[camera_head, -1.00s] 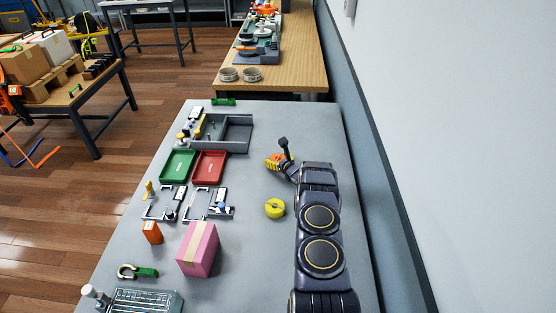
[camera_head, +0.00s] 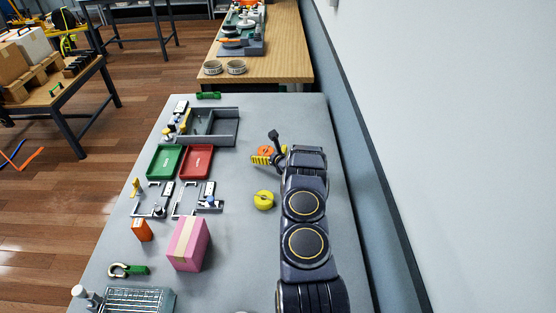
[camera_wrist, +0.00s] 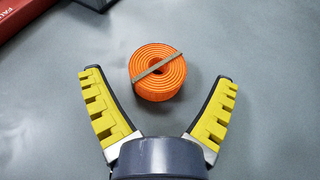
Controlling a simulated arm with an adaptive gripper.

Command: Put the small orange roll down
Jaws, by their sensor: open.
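The small orange roll (camera_wrist: 157,73) is a coiled strap with a pale band across it. In the wrist view it rests on the grey table top, just ahead of and between my spread yellow fingers. My gripper (camera_wrist: 157,98) is open, with both fingers apart from the roll. In the head view the orange roll (camera_head: 266,151) shows partly behind my gripper (camera_head: 262,161), on the right half of the table.
A yellow roll (camera_head: 264,200) lies nearer on the table. A red tray (camera_head: 196,161) and a green tray (camera_head: 165,161) lie to the left. A pink box (camera_head: 188,243) stands at the front. The wall (camera_head: 420,150) runs along the right.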

